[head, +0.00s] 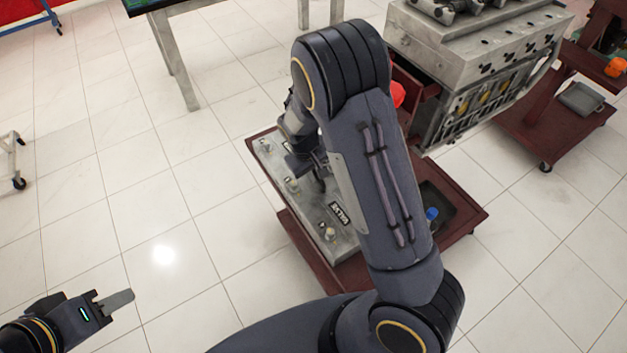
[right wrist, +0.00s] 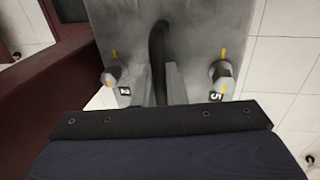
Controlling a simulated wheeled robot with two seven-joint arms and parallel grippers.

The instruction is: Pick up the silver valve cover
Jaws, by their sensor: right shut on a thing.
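The silver valve cover (head: 308,210) is a long grey plate with small knobs and a dark label, over the low dark-red platform in the head view. My right arm hides much of it. In the right wrist view the cover (right wrist: 195,30) carries a dark curved handle (right wrist: 158,45) and knobs marked 2 and 5. My right gripper (head: 312,168) is shut on this handle, which sits between its two fingers (right wrist: 160,84) in the right wrist view. I cannot tell whether the cover touches the platform. My left gripper (head: 117,301) is at the lower left, away from everything; its finger gap is unclear.
The dark-red platform (head: 462,213) holds a dark tray with a blue item (head: 432,214). A grey engine block (head: 480,50) stands at upper right on a red stand (head: 545,120). A grey-legged table (head: 175,65) is at the back.

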